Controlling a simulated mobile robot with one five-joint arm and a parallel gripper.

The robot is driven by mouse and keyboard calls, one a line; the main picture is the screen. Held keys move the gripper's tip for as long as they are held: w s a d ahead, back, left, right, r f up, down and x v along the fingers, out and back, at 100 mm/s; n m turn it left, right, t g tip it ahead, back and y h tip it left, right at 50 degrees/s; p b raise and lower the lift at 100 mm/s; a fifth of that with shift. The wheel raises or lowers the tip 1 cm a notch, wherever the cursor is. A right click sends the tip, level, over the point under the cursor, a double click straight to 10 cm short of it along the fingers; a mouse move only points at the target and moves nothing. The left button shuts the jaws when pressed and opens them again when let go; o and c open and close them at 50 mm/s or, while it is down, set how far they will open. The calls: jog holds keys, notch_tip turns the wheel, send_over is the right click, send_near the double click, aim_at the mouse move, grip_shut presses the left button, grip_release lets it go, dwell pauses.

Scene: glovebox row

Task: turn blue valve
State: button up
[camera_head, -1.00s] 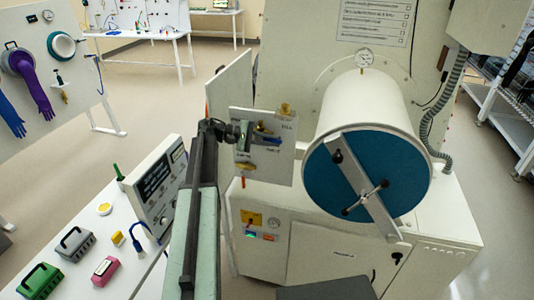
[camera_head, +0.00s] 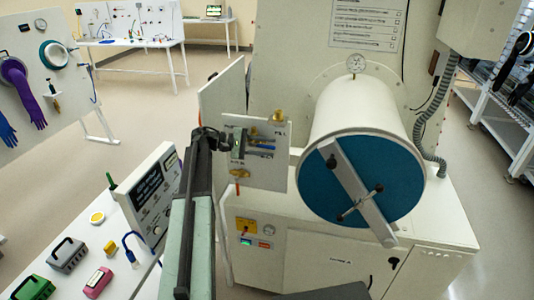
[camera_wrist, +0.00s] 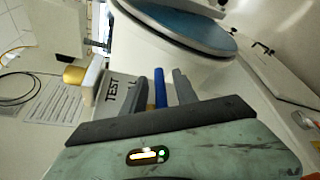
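The blue valve has a narrow blue lever handle (camera_wrist: 160,88), which stands out from a light panel marked TEST in the wrist view. My gripper (camera_wrist: 160,86) has its two grey fingers on either side of the handle. Gaps show between the handle and the fingers, so it looks open around it. The handle's base is hidden behind my gripper. In the head view, the small panel (camera_head: 278,176) stands left of the large cylinder, and my gripper is at its left part, partly covering the blue handle.
A brass knob (camera_wrist: 75,75) sits beside the handle. The white cylinder (camera_head: 358,108) with a blue door (camera_head: 392,166) and crossbar is close on the right. A white bench (camera_head: 112,238) with several small items stands at the lower left. Open floor lies behind.

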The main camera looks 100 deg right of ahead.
aim_at(262, 146)
jog(key=p+v, duration=0.1)
jog(key=v, duration=0.6)
jog(key=shift+w, duration=0.35)
jog(key=shift+d, duration=0.1)
